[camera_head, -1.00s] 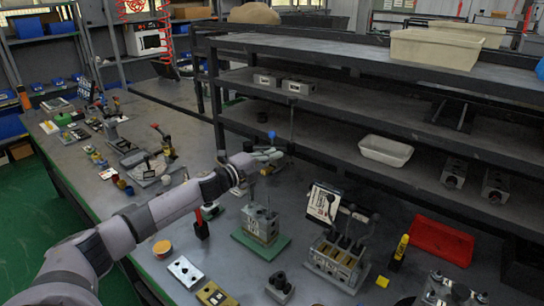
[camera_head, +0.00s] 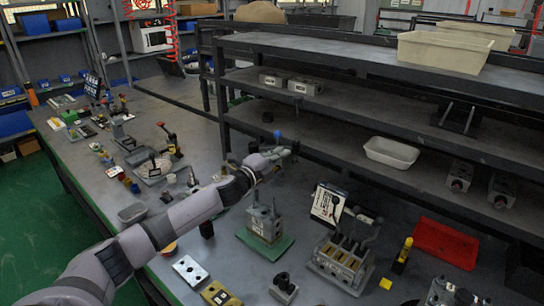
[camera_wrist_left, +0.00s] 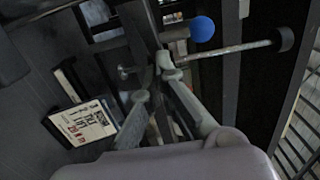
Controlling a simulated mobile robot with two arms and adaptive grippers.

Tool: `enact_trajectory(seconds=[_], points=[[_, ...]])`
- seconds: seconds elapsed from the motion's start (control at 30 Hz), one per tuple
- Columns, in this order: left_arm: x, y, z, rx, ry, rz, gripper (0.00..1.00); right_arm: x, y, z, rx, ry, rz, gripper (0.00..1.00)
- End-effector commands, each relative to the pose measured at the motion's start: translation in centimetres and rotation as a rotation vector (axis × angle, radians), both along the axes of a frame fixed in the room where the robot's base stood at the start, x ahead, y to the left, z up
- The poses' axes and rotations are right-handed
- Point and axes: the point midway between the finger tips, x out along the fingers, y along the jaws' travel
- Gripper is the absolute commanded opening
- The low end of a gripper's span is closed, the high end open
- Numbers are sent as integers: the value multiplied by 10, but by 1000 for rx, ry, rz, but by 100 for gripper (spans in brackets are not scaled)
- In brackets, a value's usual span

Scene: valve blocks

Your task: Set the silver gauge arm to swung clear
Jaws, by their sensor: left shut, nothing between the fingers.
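In the left wrist view a silver rod with a black end cap (camera_wrist_left: 236,48), which looks like the gauge arm, reaches right from close by the fingertips. A blue ball knob (camera_wrist_left: 202,29) is just above it, and it also shows in the head view (camera_head: 277,134). My left gripper (camera_head: 287,150) is shut and empty in front of the shelf, beside these parts. Its fingers (camera_wrist_left: 156,80) reach up to the rod's inner end; I cannot tell if they touch it. The rod's mount is partly hidden by my gripper. My right gripper is out of view.
A grey block on a green base (camera_head: 264,222) stands below my arm. A lever valve block (camera_head: 342,262) with a white label card (camera_head: 327,203) is to its right. The dark shelf rack (camera_head: 345,133) rises close behind. A red tray (camera_head: 446,243) lies at right.

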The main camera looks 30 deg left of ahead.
Motion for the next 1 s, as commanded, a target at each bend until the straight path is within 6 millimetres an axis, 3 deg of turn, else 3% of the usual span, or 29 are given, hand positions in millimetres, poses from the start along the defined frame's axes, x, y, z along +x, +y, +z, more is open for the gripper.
enact_trajectory(seconds=[0.17, 0.57, 1.0], points=[[14, -6, -1, -7, -1, 111, 0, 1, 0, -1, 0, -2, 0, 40], [38, 5, -2, -6, 1, 400, 0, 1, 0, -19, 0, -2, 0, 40], [46, 13, 0, 0, 0, 404, 0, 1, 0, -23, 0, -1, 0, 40]])
